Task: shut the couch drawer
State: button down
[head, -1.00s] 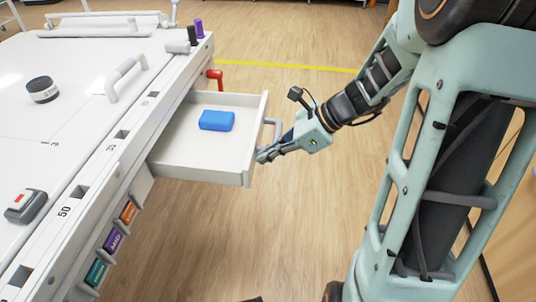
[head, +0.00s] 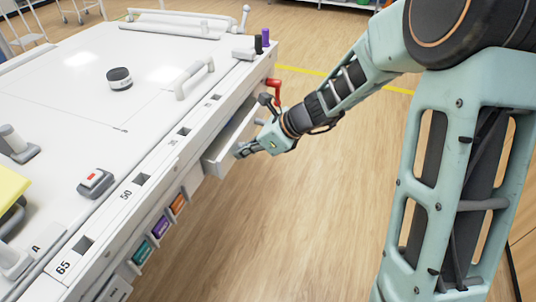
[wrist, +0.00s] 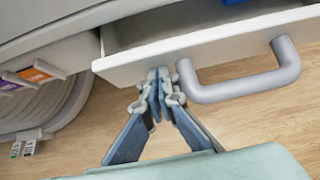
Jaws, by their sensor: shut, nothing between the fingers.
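The couch drawer (head: 216,166) juts a short way out of the white couch's side. In the wrist view its white front panel (wrist: 122,66) crosses the picture, with a narrow open gap behind it. Its grey bar handle (wrist: 245,90) is on the right. My gripper (head: 240,152) is shut and empty. In the wrist view its fingertips (wrist: 159,84) are against or very near the front panel, just left of the handle and not around it. A sliver of the blue item (wrist: 232,2) shows inside the drawer.
The white couch (head: 60,95) fills the left. A red lever (head: 273,90) sticks out of its side just beyond my gripper. Small coloured labelled holders (head: 160,227) line the side nearer me.

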aim_at(229, 142)
jog(key=a, duration=0.1)
jog(key=w+a, duration=0.1)
jog(key=a, duration=0.3)
jog(key=shift+w+p, duration=0.3)
jog(key=shift+p, duration=0.1)
jog(key=shift+r, duration=0.15)
jog(key=shift+a, duration=0.2)
jog(key=shift+d, duration=0.15)
